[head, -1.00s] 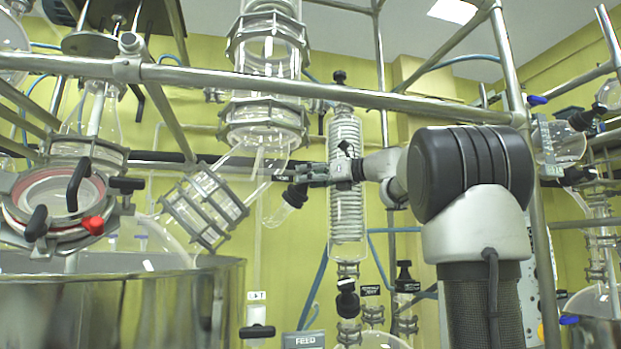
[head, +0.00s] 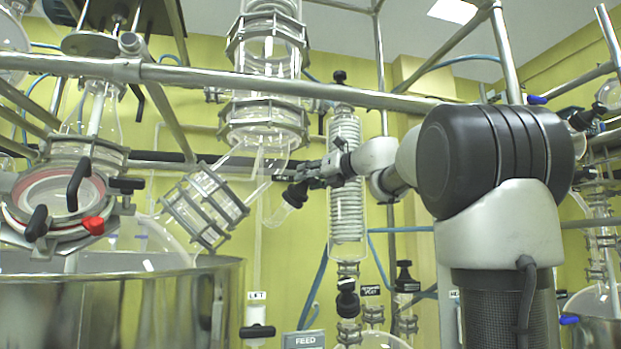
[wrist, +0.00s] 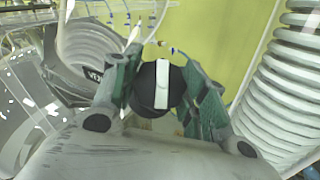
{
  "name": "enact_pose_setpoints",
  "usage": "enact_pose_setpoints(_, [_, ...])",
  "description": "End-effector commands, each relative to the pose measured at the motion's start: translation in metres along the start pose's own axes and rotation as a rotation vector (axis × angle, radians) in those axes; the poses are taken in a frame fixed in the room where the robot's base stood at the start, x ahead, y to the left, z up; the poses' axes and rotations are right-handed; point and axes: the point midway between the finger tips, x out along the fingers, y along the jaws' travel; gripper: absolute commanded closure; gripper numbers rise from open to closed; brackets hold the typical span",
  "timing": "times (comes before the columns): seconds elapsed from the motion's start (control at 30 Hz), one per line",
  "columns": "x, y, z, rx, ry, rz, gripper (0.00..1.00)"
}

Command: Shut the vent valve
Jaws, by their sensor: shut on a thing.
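The vent valve's black knob (wrist: 162,88) sits between my fingertips in the wrist view. A white bar on its face runs up and down in that picture. My gripper (wrist: 160,92) is shut on the knob, with one green-grey finger on each side. A dark label (wrist: 96,76) beginning "VE" shows to the left, partly hidden by a finger. In the head view my gripper (head: 308,183) reaches leftward to the black knob (head: 295,194), at a short clear glass arm (head: 279,212). The valve's inner passage cannot be made out.
A coiled glass condenser (head: 345,185) stands upright close to my gripper and also fills the right of the wrist view (wrist: 290,85). A metal rail (head: 300,91) crosses above. A clamped glass joint (head: 205,206) and a steel vessel (head: 120,305) are at left.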

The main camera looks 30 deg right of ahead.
Motion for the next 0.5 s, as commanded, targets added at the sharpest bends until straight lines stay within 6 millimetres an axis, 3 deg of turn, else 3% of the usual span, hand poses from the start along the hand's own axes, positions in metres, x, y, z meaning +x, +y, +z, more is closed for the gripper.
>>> enact_pose_setpoints(0.5, [-0.0003, -0.0004, 0.0008, 0.287, -0.001, -0.295, 0.81])
